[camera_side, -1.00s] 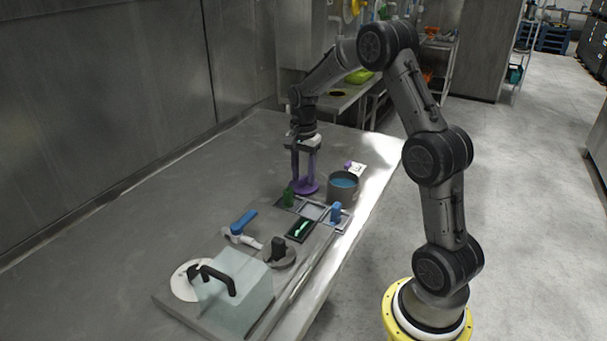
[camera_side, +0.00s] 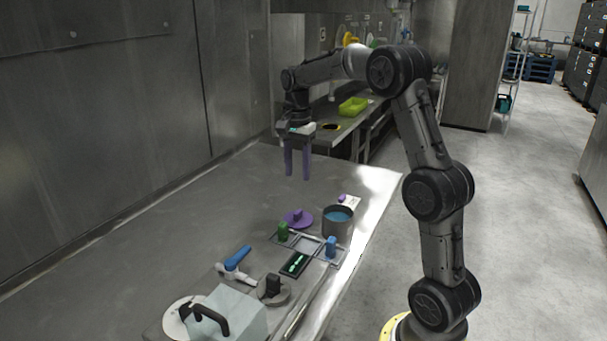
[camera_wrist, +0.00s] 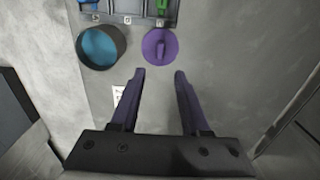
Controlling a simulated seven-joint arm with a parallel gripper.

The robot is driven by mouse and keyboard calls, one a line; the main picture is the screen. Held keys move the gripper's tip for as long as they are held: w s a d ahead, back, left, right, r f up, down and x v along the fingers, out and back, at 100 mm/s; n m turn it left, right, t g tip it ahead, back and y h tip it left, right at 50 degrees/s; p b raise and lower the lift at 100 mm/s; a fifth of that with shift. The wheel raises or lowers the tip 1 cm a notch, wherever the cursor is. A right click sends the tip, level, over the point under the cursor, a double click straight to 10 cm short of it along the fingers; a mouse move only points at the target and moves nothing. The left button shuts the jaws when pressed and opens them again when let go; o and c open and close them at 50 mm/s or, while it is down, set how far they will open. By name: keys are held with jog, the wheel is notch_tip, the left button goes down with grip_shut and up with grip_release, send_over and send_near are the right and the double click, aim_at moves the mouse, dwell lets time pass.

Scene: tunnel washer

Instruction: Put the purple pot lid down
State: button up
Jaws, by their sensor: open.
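The purple pot lid (camera_side: 297,219) lies flat on the metal table, beside the pot and behind the frame with the green handle. In the wrist view the lid (camera_wrist: 161,46) shows whole, with its raised purple handle on top, just beyond the fingertips. My gripper (camera_side: 297,177) has purple fingers pointing down above the table, behind the lid and clear of it. In the wrist view my gripper (camera_wrist: 159,72) is open, with nothing between its fingers.
A grey pot with blue contents (camera_side: 338,222) stands right of the lid. A frame with green and blue handles (camera_side: 306,243), a blue-handled tool (camera_side: 238,258) and a pale box with a black handle (camera_side: 230,312) stand nearer. The table's left and back are clear.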

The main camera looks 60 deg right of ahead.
jog(key=s+a+r+n+t, duration=0.1)
jog(key=s+a+r+n, duration=0.25)
jog(key=a, duration=0.25)
jog(key=s+a+r+n+t, duration=0.1)
jog(key=s+a+r+n, duration=0.3)
jog(key=a, duration=0.3)
jog(key=s+a+f+n+t, duration=0.1)
jog(key=s+a+f+n, duration=0.1)
jog(key=s+a+n, duration=0.2)
jog(key=s+a+f+n+t, duration=0.2)
jog(key=s+n, duration=0.4)
jog(key=s, duration=0.5)
jog(key=a+f, duration=0.1)
jog(key=a, duration=0.1)
jog(key=shift+a+f+t, duration=0.15)
jog(key=shift+a+t, duration=0.15)
jog(key=shift+a, duration=0.05)
